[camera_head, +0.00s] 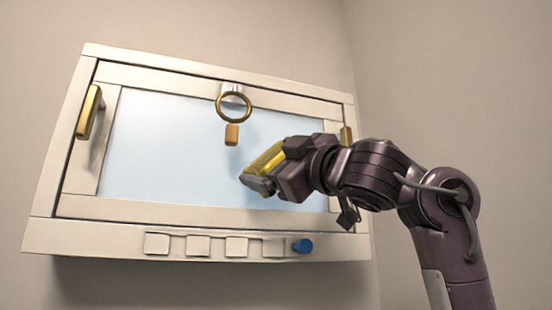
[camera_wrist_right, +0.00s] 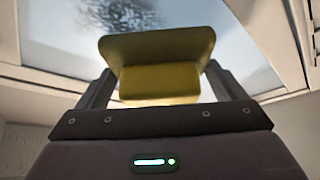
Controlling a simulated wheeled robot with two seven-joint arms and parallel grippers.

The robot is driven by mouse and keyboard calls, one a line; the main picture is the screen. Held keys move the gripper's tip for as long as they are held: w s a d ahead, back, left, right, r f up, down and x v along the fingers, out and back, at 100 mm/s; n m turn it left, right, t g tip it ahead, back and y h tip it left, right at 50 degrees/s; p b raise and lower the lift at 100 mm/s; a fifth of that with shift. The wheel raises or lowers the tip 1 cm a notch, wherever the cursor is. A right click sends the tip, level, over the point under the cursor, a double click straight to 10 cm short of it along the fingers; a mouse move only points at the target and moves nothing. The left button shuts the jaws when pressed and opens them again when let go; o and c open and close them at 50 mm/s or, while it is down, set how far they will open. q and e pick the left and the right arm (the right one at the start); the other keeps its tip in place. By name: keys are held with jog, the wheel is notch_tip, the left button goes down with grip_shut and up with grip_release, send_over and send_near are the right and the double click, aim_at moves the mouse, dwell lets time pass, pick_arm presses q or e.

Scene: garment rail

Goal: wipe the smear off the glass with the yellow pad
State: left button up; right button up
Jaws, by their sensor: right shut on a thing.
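The pale blue glass (camera_head: 165,150) is the pane of a cream wall cabinet. My right gripper (camera_head: 262,182) is shut on the yellow pad (camera_head: 268,158) and holds it in front of the lower right part of the glass. In the right wrist view the pad (camera_wrist_right: 158,65) sits between both fingers, with the glass (camera_wrist_right: 200,25) behind it. A grey, mottled smear (camera_wrist_right: 125,14) shows on the glass above the pad there. I cannot tell whether the pad touches the glass. In the head view the smear cannot be made out. My left gripper is out of view.
A brass ring (camera_head: 234,107) with an orange tag (camera_head: 231,134) hangs in front of the glass at top centre. A brass handle (camera_head: 89,112) stands out at left. Several pale square buttons (camera_head: 198,245) and a blue knob (camera_head: 302,246) line the bottom ledge.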

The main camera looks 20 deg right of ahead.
jog(key=shift+w, duration=0.5)
jog(key=shift+d, duration=0.1)
jog(key=d, duration=0.6)
jog(key=shift+d+r+p, duration=0.2)
jog(key=shift+d+p, duration=0.05)
jog(key=shift+p, duration=0.15)
dwell(0.3)
jog(key=shift+w+a, duration=0.1)
jog(key=shift+a, duration=0.05)
jog(key=shift+a+f, duration=0.2)
jog(key=shift+a, duration=3.05)
